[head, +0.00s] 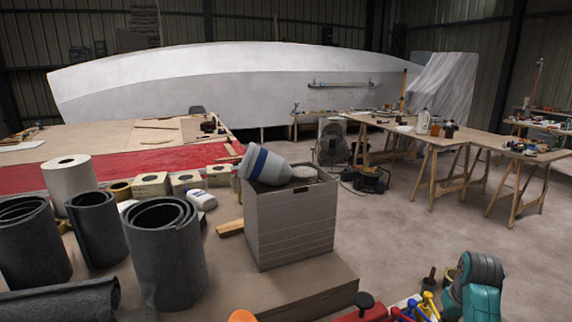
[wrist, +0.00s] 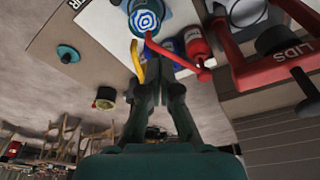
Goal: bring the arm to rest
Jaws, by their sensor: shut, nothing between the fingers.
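My gripper (wrist: 157,84) shows in the wrist view as dark green fingers, close together with nothing held between them. It points at a cluster of tools and cans, and I cannot tell whether it touches any of them. Part of my teal arm (head: 478,285) shows at the lower right of the head view, bent over the near edge of the picture. The fingers are not clearly seen in the head view.
Near the fingers are a red can (wrist: 198,50), a blue-and-white ringed disc (wrist: 146,19) and a red frame (wrist: 245,72) by a LIDS label.

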